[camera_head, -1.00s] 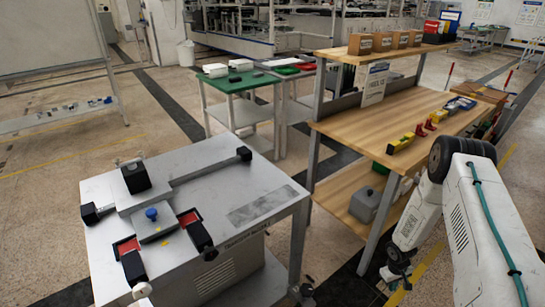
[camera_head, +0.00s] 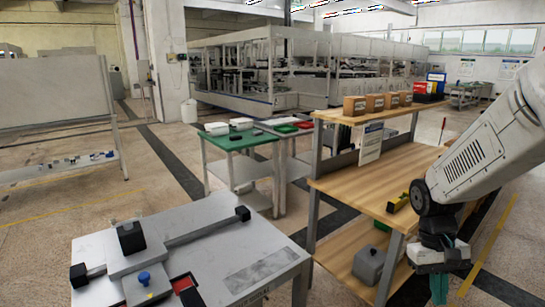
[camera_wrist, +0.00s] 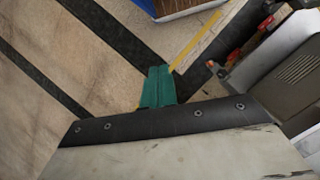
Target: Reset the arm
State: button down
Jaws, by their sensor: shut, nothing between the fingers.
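My gripper (camera_head: 439,290) hangs at the lower right of the head view, pointing down, in front of the wooden workbench (camera_head: 345,185). Its teal fingers lie together with nothing between them. In the wrist view the teal fingers (camera_wrist: 158,88) stand above the dark, bolted edge of my own wrist, with floor behind them. My white arm comes in from the right and hides part of the workbench.
A grey metal table with a clamp fixture (camera_head: 140,255) stands at lower left. A green-topped table (camera_head: 225,142) is behind it. The workbench's upper shelf (camera_head: 340,117) carries several cardboard boxes (camera_head: 375,103). A grey box (camera_head: 371,262) sits on its lower shelf. Floor shows at left.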

jog(key=s+a+r+t, duration=0.2)
jog(key=s+a+r, duration=0.2)
jog(key=s+r, duration=0.3)
jog(key=s+a+r+t+y, duration=0.1)
jog(key=s+a+r+t, duration=0.2)
jog(key=s+r, duration=0.4)
jog(key=shift+s+a+r+n, duration=0.25)
jog(key=shift+s+a+n, duration=0.15)
jog(key=shift+s+a, duration=0.4)
jog(key=shift+w, duration=0.1)
